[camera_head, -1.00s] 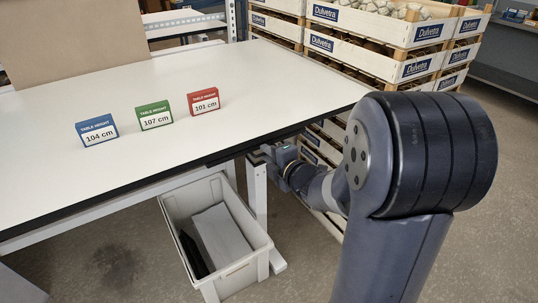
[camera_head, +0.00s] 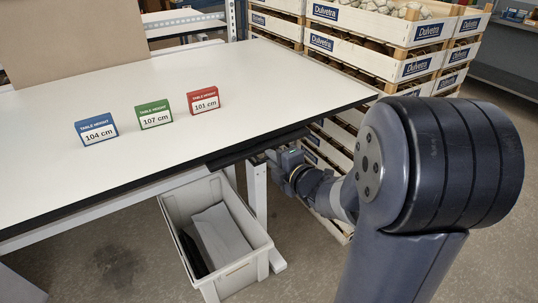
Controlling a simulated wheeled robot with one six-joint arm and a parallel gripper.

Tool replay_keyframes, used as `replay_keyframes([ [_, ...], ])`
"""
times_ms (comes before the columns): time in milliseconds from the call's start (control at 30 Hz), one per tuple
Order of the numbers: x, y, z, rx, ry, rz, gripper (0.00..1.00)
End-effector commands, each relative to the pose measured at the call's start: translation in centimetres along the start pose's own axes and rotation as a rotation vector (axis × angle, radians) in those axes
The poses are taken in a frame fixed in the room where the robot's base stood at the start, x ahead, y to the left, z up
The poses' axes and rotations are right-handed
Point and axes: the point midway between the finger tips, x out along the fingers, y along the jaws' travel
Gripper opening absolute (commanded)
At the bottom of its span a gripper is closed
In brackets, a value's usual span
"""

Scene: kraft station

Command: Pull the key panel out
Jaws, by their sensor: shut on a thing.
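The key panel (camera_head: 236,157) is a dark flat strip that juts out from under the front edge of the white table (camera_head: 130,150), near its right end. My gripper (camera_head: 270,157) is at the panel's front edge, below the tabletop, and is shut on it. The fingertips are small and partly hidden, so the exact grip is hard to see. The panel's top and any keys on it cannot be made out.
Blue (camera_head: 97,130), green (camera_head: 154,115) and red (camera_head: 203,101) table-height blocks stand on the table. A grey bin (camera_head: 262,243) stands on the floor below, near a white table leg (camera_head: 257,195). Stacked wooden crates (camera_head: 372,60) stand behind my arm.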

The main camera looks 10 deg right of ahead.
Motion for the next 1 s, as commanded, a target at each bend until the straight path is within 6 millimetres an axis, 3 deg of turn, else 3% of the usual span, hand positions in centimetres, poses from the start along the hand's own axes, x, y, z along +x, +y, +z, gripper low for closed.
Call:
replay_keyframes([
  [133, -3.3, -0.7, 0.2, 0.0, -0.007, 0.002, 0.0],
  [300, -5.5, -1.2, 0.1, 0.0, -0.004, 0.001, 0.0],
  [667, -5.8, -1.3, 0.0, 0.001, -0.002, 0.001, 0.0],
  [700, -5.8, -1.3, 0.0, 0.0, -0.002, 0.001, 0.1],
  [767, -5.8, -1.3, 0.0, 0.0, -0.002, 0.001, 0.15],
  [1000, -5.9, -1.3, 0.0, 0.0, -0.001, 0.001, 0.16],
])
